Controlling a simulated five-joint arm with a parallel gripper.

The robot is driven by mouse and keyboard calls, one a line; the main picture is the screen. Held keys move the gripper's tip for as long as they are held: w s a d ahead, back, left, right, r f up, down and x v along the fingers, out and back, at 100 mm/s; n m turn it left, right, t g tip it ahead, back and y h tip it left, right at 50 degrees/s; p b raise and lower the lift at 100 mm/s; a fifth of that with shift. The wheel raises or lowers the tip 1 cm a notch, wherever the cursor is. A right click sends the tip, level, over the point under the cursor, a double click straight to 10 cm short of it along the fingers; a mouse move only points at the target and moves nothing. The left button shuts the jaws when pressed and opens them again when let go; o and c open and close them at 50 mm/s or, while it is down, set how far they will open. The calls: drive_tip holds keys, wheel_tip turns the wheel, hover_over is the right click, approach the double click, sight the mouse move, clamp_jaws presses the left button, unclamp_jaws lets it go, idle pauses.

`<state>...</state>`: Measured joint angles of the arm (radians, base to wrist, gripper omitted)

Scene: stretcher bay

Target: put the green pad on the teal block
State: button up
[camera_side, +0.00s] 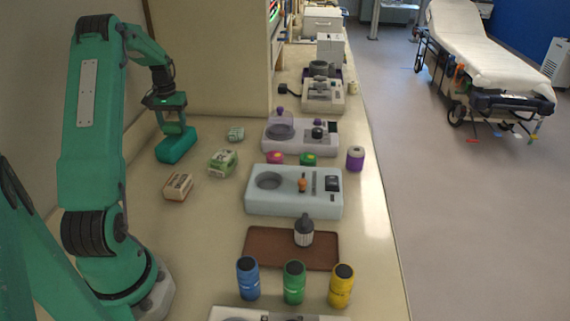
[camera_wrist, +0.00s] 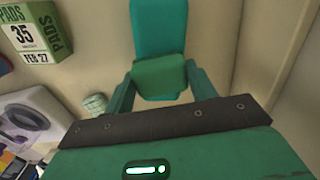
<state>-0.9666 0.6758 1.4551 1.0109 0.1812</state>
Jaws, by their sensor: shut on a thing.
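My gripper (camera_side: 174,127) is shut on the green pad, just over the teal block (camera_side: 176,147) on the counter. In the wrist view my gripper (camera_wrist: 160,84) has one finger on each side of the green pad (camera_wrist: 160,75). The teal block (camera_wrist: 158,27) shows beyond the pad and runs up to the top edge of the picture. The pad overlaps the near end of the block in this view. I cannot tell whether the pad touches the block. In the side view the pad is mostly hidden between the fingers.
A green and white pads box (camera_side: 222,161), a brown and white box (camera_side: 178,186) and a small pale green item (camera_side: 235,134) stand right of the block. Devices, including a pale blue one (camera_side: 293,204), fill the counter further right. A wall is close behind the block.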

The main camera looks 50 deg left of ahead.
sight(173, 124)
drive_tip(key=shift+f, duration=0.55)
drive_tip(key=shift+f, duration=0.1)
drive_tip(key=o, duration=1)
wheel_tip(173, 124, up, 12)
drive_tip(key=shift+r, duration=0.15)
idle(0.4)
